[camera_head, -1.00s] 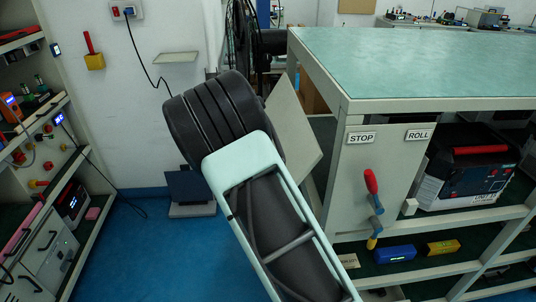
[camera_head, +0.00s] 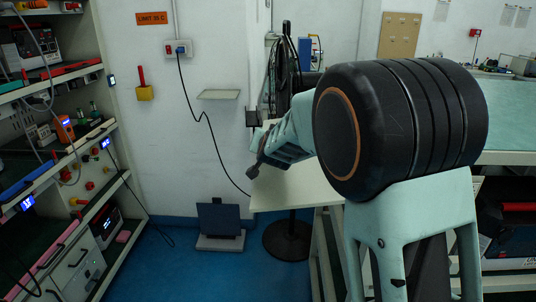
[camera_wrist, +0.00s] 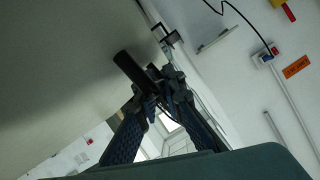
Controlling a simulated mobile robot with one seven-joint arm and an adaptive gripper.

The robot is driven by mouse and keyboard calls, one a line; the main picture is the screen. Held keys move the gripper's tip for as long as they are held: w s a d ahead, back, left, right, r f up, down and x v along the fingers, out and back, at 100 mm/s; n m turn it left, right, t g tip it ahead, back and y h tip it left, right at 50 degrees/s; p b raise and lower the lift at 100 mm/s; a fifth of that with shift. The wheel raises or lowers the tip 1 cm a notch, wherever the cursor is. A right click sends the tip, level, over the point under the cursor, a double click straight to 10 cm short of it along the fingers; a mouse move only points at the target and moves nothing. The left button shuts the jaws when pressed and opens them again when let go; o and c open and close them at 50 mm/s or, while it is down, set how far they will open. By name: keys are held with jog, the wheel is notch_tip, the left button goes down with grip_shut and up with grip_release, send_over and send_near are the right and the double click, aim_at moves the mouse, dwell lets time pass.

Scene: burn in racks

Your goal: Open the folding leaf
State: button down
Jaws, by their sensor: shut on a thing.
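The folding leaf (camera_head: 300,194) is a pale flat panel beside the green-topped bench, and in the head view it looks roughly level. My gripper (camera_head: 256,171) is at the leaf's far left corner, partly hidden by my arm. In the wrist view, the dark fingers of my gripper (camera_wrist: 160,90) close together on a black cylindrical handle (camera_wrist: 130,68). A broad grey face, apparently the leaf (camera_wrist: 60,60), fills the upper left there. The leaf's hinge side is hidden behind my arm.
A round black stand base (camera_head: 288,240) is on the floor below the leaf. Shelves (camera_head: 65,150) line the left. A small wall shelf (camera_head: 218,95) is behind.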

notch_tip(320, 180, up, 3)
jog(key=shift+d+r+p, duration=0.1)
jog(key=shift+r+p, duration=0.1)
jog(key=shift+p, duration=0.45)
jog(key=shift+r, duration=0.25)
jog(key=c, duration=2.3)
grip_release()
jog(key=shift+d, duration=0.1)
jog(key=shift+s, duration=0.2)
jog(key=v, duration=1.1)
jog(key=shift+s, duration=0.3)
jog(key=shift+r, duration=0.1)
